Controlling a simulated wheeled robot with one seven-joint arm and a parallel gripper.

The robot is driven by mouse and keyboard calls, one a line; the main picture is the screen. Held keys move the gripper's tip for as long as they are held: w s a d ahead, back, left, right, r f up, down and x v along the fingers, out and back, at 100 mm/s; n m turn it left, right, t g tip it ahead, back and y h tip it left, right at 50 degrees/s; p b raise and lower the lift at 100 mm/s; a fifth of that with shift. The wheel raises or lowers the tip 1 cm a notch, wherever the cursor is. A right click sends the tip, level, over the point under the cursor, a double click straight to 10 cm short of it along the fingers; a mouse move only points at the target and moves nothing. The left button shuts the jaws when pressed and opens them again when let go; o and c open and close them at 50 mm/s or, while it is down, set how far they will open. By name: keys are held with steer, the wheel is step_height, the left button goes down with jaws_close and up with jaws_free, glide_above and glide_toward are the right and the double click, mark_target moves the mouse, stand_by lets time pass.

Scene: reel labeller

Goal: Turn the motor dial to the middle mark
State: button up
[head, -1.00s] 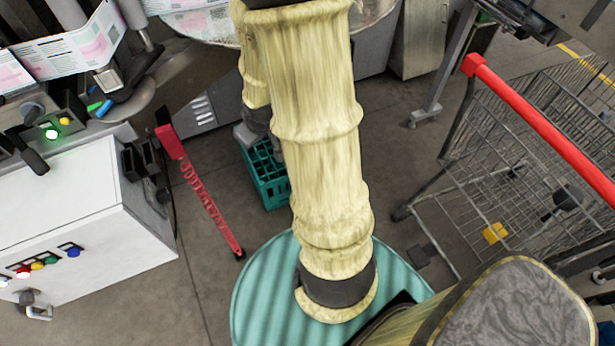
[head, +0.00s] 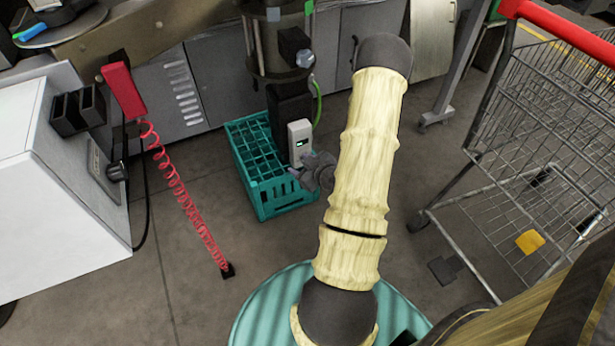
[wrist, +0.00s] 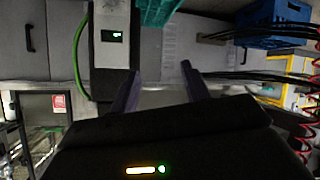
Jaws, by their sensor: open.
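A slim light-grey box with a small green-lit display (head: 300,142) stands on the dark motor housing, low in the middle of the head view. The same box (wrist: 113,55) shows at the upper left of the wrist view, display lit. I cannot make out a dial or its marks on its face. A round grey knob (head: 305,59) sits higher up, on a black block by the green cable. My gripper (head: 318,172) is just to the right of and below the grey box. In the wrist view my gripper (wrist: 160,71) has its fingers spread, with nothing between them; the box is left of them.
A teal crate (head: 262,197) sits on the floor beside and under the motor. A wire cart (head: 540,150) stands at right.

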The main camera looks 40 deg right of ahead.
steer(key=s+d+f+m+t+h+b, duration=0.1)
steer(key=s+d+f+t+h+b, duration=0.1)
steer(key=f+b, duration=0.4)
steer(key=s+d+f+m+t+h+b, duration=0.2)
steer(key=s+f+b, duration=0.3)
steer(key=f, duration=0.4)
steer(key=shift+s+d+f+t+b, duration=0.2)
steer(key=shift+s+d+t+b, duration=0.1)
steer(key=shift+d+t+b, duration=0.4)
steer(key=shift+d, duration=0.1)
steer(key=b+x, duration=0.6)
steer(key=x, duration=1.1)
steer(key=shift+w+b, duration=0.25)
steer(key=shift+b, duration=0.05)
steer(key=c, duration=1)
